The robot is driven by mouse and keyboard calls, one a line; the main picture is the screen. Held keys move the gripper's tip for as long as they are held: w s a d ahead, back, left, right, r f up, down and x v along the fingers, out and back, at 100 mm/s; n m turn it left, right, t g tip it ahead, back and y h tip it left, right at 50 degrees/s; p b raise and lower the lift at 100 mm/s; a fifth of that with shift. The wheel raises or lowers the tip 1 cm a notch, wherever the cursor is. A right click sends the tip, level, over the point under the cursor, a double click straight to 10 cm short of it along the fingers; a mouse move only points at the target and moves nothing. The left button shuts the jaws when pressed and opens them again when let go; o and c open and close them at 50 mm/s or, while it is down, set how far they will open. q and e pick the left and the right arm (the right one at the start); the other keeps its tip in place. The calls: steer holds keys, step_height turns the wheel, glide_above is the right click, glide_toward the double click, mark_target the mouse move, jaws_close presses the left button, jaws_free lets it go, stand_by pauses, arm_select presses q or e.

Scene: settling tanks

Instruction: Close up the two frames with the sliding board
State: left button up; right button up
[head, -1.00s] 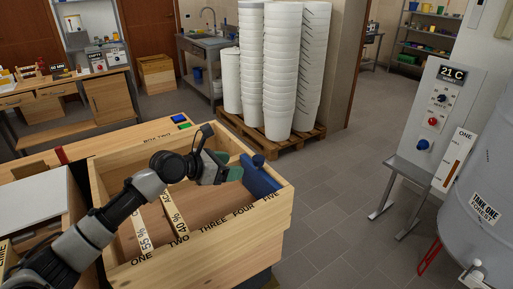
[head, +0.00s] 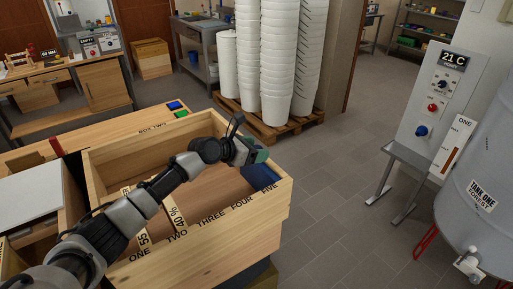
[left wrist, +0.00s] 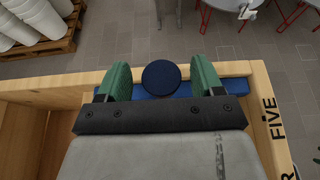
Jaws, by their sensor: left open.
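The open wooden box (head: 205,253), marked ONE to FIVE along its near rim, holds two pale frame bars. The bar marked 55 (head: 130,210) is near ONE and the bar marked 40 % (head: 172,206) is near TWO. The blue sliding board (head: 264,178) is at the right end, by FIVE; my gripper partly hides it. My left gripper (head: 253,152) is over the board. In the left wrist view its green fingers (left wrist: 161,78) are open, one on each side of the board's round dark blue knob (left wrist: 161,77), with gaps showing. My right gripper is out of view.
A pallet (head: 265,127) with tall stacks of white buckets (head: 275,70) stands behind the box. A grey tank (head: 480,180) and a control panel (head: 435,100) are at the right. The tiled floor between is clear.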

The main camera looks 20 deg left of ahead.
arm_select(q)
steer(key=shift+w+d+f, duration=0.1)
steer(key=shift+w+d, duration=0.05)
steer(key=shift+d, duration=0.05)
jaws_close()
steer(key=shift+a, duration=0.1)
